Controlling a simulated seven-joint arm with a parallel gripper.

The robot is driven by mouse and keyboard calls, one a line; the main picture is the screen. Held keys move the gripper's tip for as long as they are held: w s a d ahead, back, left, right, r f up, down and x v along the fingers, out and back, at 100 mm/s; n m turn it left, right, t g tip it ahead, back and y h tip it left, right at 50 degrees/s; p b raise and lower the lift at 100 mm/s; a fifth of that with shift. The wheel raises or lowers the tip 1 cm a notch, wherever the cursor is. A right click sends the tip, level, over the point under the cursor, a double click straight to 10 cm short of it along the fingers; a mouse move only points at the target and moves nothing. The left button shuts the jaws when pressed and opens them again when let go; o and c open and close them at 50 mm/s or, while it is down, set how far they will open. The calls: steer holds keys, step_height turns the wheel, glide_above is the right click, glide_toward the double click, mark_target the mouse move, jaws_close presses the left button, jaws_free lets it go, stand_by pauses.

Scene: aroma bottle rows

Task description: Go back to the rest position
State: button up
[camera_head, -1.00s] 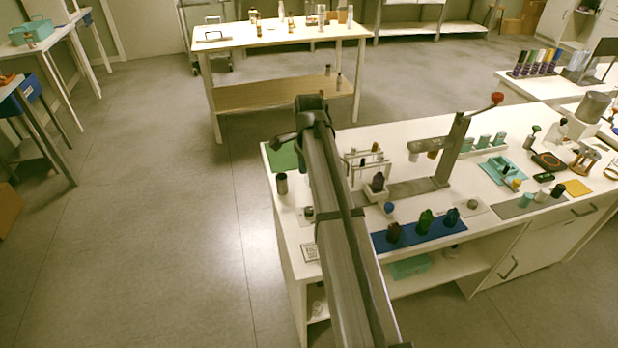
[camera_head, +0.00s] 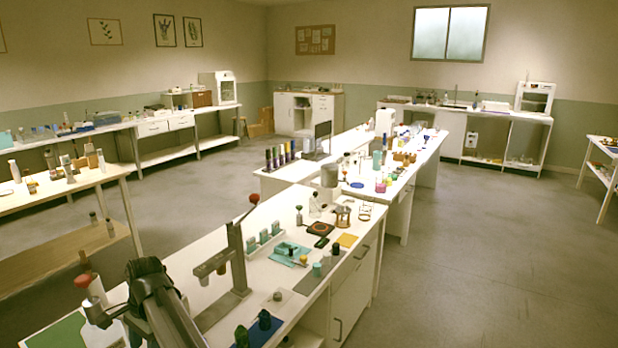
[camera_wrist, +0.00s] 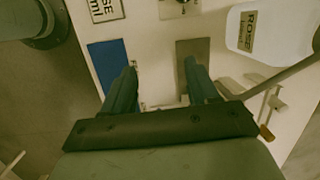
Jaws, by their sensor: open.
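In the wrist view my gripper (camera_wrist: 158,78) is open, with its two dark fingers apart and nothing seen held between them. It is over the white bench, between a blue mat (camera_wrist: 103,50) on the left and a grey plate (camera_wrist: 190,50) on the right. A white container labelled ROSE (camera_wrist: 256,27) is at the upper right, apart from the fingers. In the head view my arm shows at the lower left; its fingertips cannot be made out there. The blue mat (camera_head: 262,333) shows at the bottom edge, with dark bottles (camera_head: 264,319) on it.
A press stand (camera_head: 236,258) with a red-knobbed lever rises from the bench near my arm. Beyond it are a green rack (camera_head: 264,240), a teal tray (camera_head: 290,252) and a yellow pad (camera_head: 346,240). Open floor (camera_head: 470,270) lies right of the bench.

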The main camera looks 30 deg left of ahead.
steer(key=w+d+f+m+g+y, duration=0.1)
steer(key=w+d+f, duration=0.2)
steer(key=w+d, duration=0.5)
steer(key=w+d+f+m+g+y, duration=0.2)
steer(key=w+d+f, duration=0.2)
steer(key=w+d, duration=0.4)
steer(key=w+d+f+t+h, duration=0.1)
steer(key=w+d+f, duration=0.4)
steer(key=d+f, duration=0.7)
steer(key=w+d+f+h, duration=0.1)
steer(key=w+d+f, duration=0.3)
steer(key=d+f, duration=0.85)
steer(key=s+d+f, duration=0.2)
steer(key=d+f, duration=0.1)
steer(key=d, duration=0.5)
steer(key=s+d+f+h, duration=0.15)
steer(key=d+f, duration=0.25)
steer(key=d, duration=0.4)
steer(key=s+d+f+y, duration=0.1)
steer(key=s+d+f, duration=0.2)
steer(key=d, duration=0.5)
steer(key=s+d+f+n+g, duration=0.1)
steer(key=s+d+f, duration=0.2)
steer(key=s+d, duration=0.5)
steer(key=s+d+f+n+g+h, duration=0.1)
steer(key=s+d+f, duration=0.2)
steer(key=s+d, duration=0.5)
steer(key=shift+s+g, duration=0.3)
steer(key=shift+s, duration=0.55)
